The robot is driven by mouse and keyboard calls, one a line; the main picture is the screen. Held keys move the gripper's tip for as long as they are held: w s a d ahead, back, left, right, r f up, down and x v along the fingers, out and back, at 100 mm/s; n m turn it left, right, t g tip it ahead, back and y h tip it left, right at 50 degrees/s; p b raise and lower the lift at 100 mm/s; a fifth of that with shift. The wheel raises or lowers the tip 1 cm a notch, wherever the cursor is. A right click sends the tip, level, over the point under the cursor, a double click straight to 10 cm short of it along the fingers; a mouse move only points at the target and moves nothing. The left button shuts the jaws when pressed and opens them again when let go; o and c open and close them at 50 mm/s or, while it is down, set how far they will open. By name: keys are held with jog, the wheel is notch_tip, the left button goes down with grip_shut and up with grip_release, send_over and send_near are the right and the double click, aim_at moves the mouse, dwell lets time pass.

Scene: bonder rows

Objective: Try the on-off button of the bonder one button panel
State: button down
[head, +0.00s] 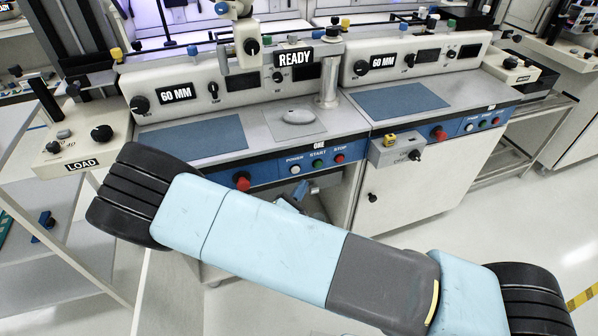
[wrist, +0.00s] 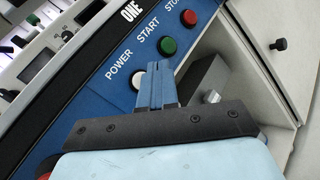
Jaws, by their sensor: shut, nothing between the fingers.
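The panel of bonder ONE is a blue strip (head: 270,172) on the machine's front edge in the head view. It carries a white POWER button (head: 295,169), a green START button and a red STOP button. In the wrist view the white POWER button (wrist: 138,80) shows just left of my fingers, its lower right side close to them. My gripper (wrist: 158,68) is shut and empty, its blue fingertips over the panel between the white and green buttons. I cannot tell whether the fingertips touch the panel. In the head view my arm largely hides the gripper.
START (wrist: 167,45) and STOP (wrist: 189,18) lie beyond my fingers in the wrist view. A red knob (head: 242,181) sits left of the panel. A grey box (head: 395,150) with a yellow-topped part juts out at right. A neighbouring bonder has a similar panel (head: 480,122).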

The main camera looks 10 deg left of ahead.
jog(key=shift+w+a, duration=0.45)
jog(key=shift+w, duration=0.3)
jog(key=shift+w+a, duration=0.4)
jog(key=shift+w, duration=0.35)
jog(key=shift+w+a, duration=0.45)
jog(key=shift+w, duration=0.1)
dwell(2.0)
jog(key=shift+s+d, duration=0.45)
jog(key=shift+s, duration=0.25)
dwell(0.3)
jog(key=s+d, duration=0.1)
jog(key=s, duration=0.2)
jog(key=s+d, duration=0.1)
jog(key=shift+s+d, duration=0.15)
jog(key=shift+d, duration=0.15)
dwell(0.8)
